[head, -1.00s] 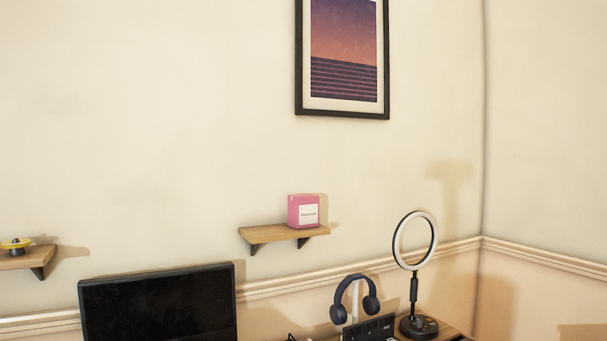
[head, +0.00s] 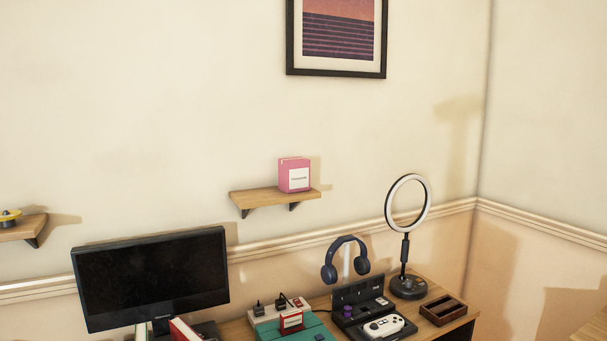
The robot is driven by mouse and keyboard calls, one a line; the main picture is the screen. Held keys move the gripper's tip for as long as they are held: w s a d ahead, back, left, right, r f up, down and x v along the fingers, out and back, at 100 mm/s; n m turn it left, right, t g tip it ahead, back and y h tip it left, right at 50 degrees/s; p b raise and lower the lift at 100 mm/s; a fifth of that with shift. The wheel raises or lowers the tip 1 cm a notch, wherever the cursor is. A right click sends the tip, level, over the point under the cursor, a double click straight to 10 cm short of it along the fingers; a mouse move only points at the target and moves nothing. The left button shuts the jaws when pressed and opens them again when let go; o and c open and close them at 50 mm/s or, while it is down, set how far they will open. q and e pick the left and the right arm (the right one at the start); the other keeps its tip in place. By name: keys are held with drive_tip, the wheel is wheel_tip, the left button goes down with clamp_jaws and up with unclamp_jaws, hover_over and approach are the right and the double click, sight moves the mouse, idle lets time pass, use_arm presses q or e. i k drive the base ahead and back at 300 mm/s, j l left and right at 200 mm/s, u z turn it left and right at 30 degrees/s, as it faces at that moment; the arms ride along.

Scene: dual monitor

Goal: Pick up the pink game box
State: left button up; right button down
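The pink game box (head: 294,175) stands upright on the right part of a small wooden wall shelf (head: 262,197) in the head view. It has a white label on its front face. Nothing touches the box except the shelf under it. Neither of my grippers is in view.
Another shelf (head: 24,229) is at left.

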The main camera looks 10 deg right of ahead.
sight(294, 173)
drive_tip(key=i+l, duration=0.15)
drive_tip(key=l, duration=0.25)
drive_tip(key=i+l, duration=0.1)
drive_tip(key=l, duration=0.3)
drive_tip(key=i+l, duration=0.15)
drive_tip(key=l, duration=0.3)
drive_tip(key=i+l, duration=0.15)
drive_tip(key=l, duration=0.25)
drive_tip(key=i+l, duration=0.1)
drive_tip(key=l, duration=0.3)
drive_tip(key=i+l, duration=0.15)
drive_tip(key=l, duration=0.25)
drive_tip(key=i+l, duration=0.15)
drive_tip(key=l, duration=0.25)
drive_tip(key=i+l, duration=0.1)
drive_tip(key=l, duration=0.3)
